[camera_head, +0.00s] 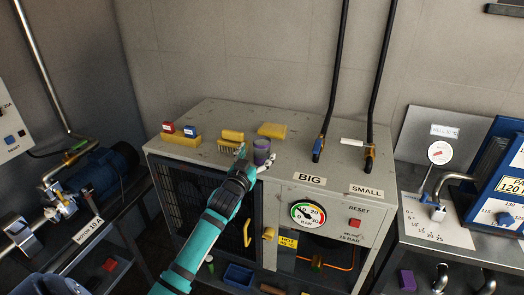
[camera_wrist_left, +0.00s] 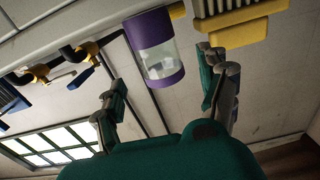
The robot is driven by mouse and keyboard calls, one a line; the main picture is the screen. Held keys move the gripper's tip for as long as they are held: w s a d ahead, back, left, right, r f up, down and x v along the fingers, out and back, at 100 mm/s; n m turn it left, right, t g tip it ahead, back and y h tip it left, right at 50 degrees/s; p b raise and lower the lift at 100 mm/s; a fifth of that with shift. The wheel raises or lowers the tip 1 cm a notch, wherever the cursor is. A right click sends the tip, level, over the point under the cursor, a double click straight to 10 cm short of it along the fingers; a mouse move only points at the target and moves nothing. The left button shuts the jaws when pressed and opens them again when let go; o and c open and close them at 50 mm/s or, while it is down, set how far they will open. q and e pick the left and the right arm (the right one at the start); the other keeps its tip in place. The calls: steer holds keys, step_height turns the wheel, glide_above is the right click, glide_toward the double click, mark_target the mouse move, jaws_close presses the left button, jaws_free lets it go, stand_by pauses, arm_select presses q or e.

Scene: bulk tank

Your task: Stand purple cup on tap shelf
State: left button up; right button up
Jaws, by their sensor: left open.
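The purple cup (camera_head: 262,154) stands near the front edge of the grey cabinet top. In the left wrist view the cup (camera_wrist_left: 160,50) shows purple bands around a pale, clear-looking middle. My left gripper (camera_head: 251,168) is open at the front edge of the cabinet, close to the cup. In the wrist view its two fingers (camera_wrist_left: 160,78) are spread apart, with the cup showing between and beyond them; I see no grip on it. A tap (camera_head: 455,180) rises over the right-hand bench, but I cannot clearly make out its shelf. My right gripper is not in view.
A brush (camera_head: 231,139) and yellow sponge (camera_head: 272,130) lie close by the cup. Red and blue blocks sit on a yellow holder (camera_head: 182,139) to the left.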

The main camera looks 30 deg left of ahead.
mark_target(259, 150)
arm_select(q)
steer(key=shift+w+a+r+p, duration=0.2)
steer(key=shift+w+p, duration=0.15)
steer(key=shift+w, duration=0.25)
steer(key=p+x, duration=0.1)
steer(key=x, duration=0.2)
steer(key=shift+w+r, duration=0.1)
steer(key=shift+w, duration=0.1)
steer(key=shift+w+a+p, duration=0.15)
steer(key=shift+w+p, duration=0.2)
steer(key=shift+w, duration=0.15)
steer(key=shift+s, duration=0.1)
steer(key=c, duration=1.1)
